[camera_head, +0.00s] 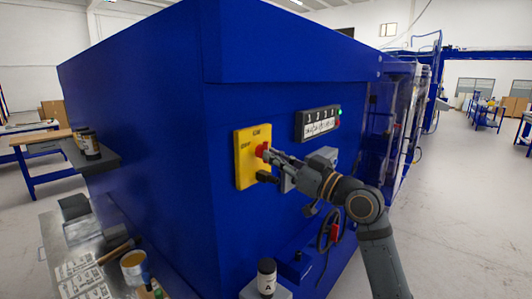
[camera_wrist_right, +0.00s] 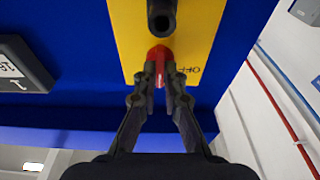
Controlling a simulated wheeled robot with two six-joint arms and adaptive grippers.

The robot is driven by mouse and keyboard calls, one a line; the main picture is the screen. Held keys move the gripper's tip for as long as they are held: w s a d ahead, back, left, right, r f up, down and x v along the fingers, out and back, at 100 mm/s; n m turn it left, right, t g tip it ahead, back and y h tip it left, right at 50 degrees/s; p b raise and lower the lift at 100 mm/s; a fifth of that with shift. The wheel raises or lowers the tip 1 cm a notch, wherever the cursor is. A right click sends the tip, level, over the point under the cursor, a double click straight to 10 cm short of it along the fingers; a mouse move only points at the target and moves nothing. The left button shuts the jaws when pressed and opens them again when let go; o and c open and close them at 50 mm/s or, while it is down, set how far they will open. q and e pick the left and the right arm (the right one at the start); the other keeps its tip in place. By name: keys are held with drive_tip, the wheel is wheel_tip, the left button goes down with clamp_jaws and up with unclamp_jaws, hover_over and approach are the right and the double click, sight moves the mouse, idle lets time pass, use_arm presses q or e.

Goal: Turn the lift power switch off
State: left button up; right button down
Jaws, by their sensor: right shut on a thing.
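The lift power switch is a yellow plate (camera_head: 243,168) with a red knob (camera_head: 262,149), on the front of a big blue machine. My right gripper (camera_head: 270,155) reaches the knob from the right. In the right wrist view the two fingertips (camera_wrist_right: 158,76) are closed around the red knob (camera_wrist_right: 159,53), one on each side. The yellow plate (camera_wrist_right: 125,30) shows upside-down OFF lettering beside the knob. A black cylinder (camera_wrist_right: 162,16) sticks out from the plate near the knob. The knob's exact angle is hard to tell. My left gripper is out of view.
A black and white panel (camera_head: 318,123) with a green light is to the right of the switch. A cable with a red part (camera_head: 333,232) hangs below. A dark bottle (camera_head: 267,277) stands low in front. A shelf (camera_head: 92,155) juts out at the left. Open floor lies right.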

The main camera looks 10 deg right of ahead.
idle(0.3)
drive_tip(key=shift+f+n+b, duration=0.15)
drive_tip(key=shift+n+b, duration=0.35)
drive_tip(key=shift+b, duration=0.2)
drive_tip(key=n+g+y+b, duration=0.1)
drive_tip(key=n+b, duration=0.2)
drive_tip(key=shift+w+d+n, duration=0.1)
drive_tip(key=shift+n, duration=0.2)
drive_tip(key=shift+n+b, duration=0.7)
drive_tip(key=shift+r+n+g, duration=0.2)
drive_tip(key=shift+n+g, duration=0.1)
drive_tip(key=shift+n, duration=0.3)
